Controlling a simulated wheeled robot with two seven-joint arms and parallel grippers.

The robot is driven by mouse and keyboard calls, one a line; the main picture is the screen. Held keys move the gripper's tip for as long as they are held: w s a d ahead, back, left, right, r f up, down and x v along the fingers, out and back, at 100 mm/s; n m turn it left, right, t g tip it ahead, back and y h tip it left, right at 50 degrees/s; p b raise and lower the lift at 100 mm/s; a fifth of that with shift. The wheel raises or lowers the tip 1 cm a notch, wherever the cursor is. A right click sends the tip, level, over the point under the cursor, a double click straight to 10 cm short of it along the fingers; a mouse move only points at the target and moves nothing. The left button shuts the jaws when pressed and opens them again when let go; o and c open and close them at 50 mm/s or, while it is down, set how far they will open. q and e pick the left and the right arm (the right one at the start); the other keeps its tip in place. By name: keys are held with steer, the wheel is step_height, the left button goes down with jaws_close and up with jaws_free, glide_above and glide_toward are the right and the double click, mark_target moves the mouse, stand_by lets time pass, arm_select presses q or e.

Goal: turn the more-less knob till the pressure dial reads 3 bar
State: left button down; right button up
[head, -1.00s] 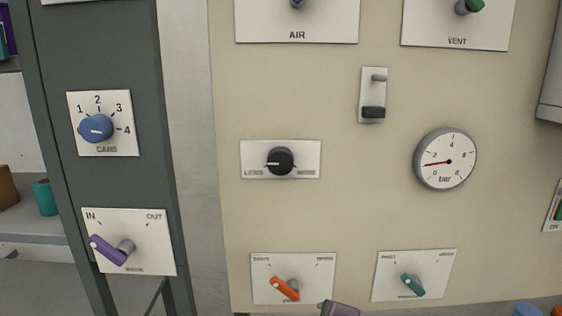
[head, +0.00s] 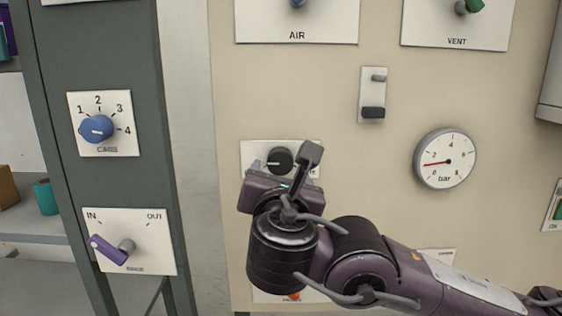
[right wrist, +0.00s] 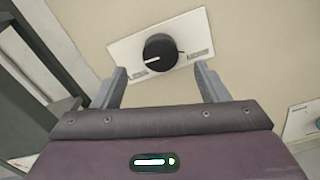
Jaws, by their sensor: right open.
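The black more-less knob (head: 280,161) sits on its white plate (head: 250,150), with its white pointer line towards the left, the LESS side. It also shows in the right wrist view (right wrist: 160,52), just beyond and between the fingertips. My right gripper (right wrist: 162,80) is open and empty, its two grey fingers apart and not touching the knob. In the head view it stands in front of the knob and hides part of the plate. The round pressure dial (head: 445,158) has a red needle pointing left, a little below the 2 mark. My left gripper is not in view.
A slide switch (head: 372,96) is above and right of the knob. A blue knob (head: 96,128) and a purple lever (head: 110,249) are on the dark post at left.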

mark_target(282, 164)
steer(key=w+p, duration=0.1)
steer(key=w, duration=0.4)
steer(key=shift+w+r+p, duration=0.1)
steer(key=shift+w+p, duration=0.15)
steer(key=shift+p, duration=0.1)
steer(key=shift+w, duration=0.6)
steer(key=c, duration=1)
steer(key=shift+f+m+b, duration=0.35)
steer(key=shift+m+b, duration=0.15)
steer(key=shift+b, duration=0.2)
steer(key=m+b, duration=0.3)
steer(key=b, duration=0.1)
steer(key=m+b, duration=0.4)
steer(key=b, duration=0.1)
steer(key=shift+d+f, duration=0.1)
steer(key=shift+f, duration=0.1)
steer(key=shift+r+m+b, duration=0.15)
steer(key=shift+m+b, duration=1.7)
steer(key=shift+m, duration=0.15)
